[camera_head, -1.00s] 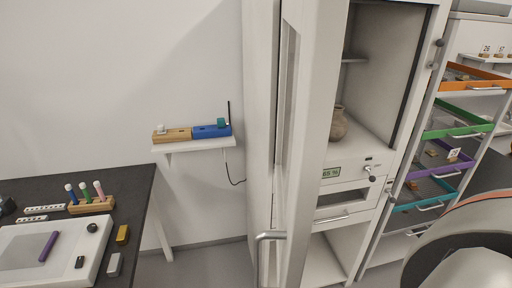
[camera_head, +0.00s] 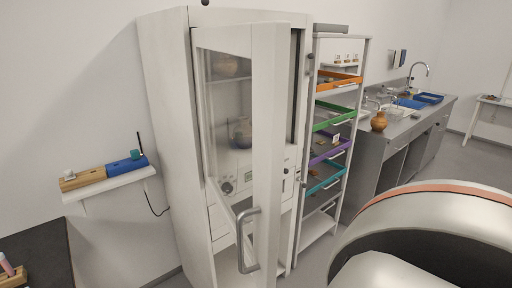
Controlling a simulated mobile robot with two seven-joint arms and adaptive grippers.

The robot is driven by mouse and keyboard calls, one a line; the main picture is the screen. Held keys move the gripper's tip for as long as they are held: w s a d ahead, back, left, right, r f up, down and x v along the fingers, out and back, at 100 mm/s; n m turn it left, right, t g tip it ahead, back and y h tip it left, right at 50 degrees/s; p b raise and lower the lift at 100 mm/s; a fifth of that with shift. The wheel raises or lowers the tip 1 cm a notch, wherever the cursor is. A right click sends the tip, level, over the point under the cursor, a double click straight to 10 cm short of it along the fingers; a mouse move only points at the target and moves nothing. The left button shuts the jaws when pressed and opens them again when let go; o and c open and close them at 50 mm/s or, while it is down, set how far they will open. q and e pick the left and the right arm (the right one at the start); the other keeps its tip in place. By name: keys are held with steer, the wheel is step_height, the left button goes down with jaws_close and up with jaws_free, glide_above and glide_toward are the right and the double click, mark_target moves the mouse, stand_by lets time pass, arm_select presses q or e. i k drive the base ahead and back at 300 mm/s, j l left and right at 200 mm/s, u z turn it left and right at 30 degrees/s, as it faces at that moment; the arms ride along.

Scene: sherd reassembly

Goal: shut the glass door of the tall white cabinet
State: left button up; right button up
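The tall white cabinet (camera_head: 170,130) stands in the middle of the view against the wall. Its glass door (camera_head: 268,130) stands open, swung out toward me, with a grey bar handle (camera_head: 243,240) low on its white frame. Through the glass I see pots (camera_head: 240,133) on the shelves inside. A large white and orange rounded shape at the lower right looks like part of my own arm. Neither gripper's fingers show.
A rack with coloured trays (camera_head: 334,116) stands right of the cabinet. A grey sink counter (camera_head: 404,130) with an orange jug (camera_head: 379,121) lies farther right. A wall shelf (camera_head: 110,184) and a dark table (camera_head: 38,252) are at left. Floor is free at far right.

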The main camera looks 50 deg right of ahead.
mark_target(267, 43)
steer(key=z, duration=1.3)
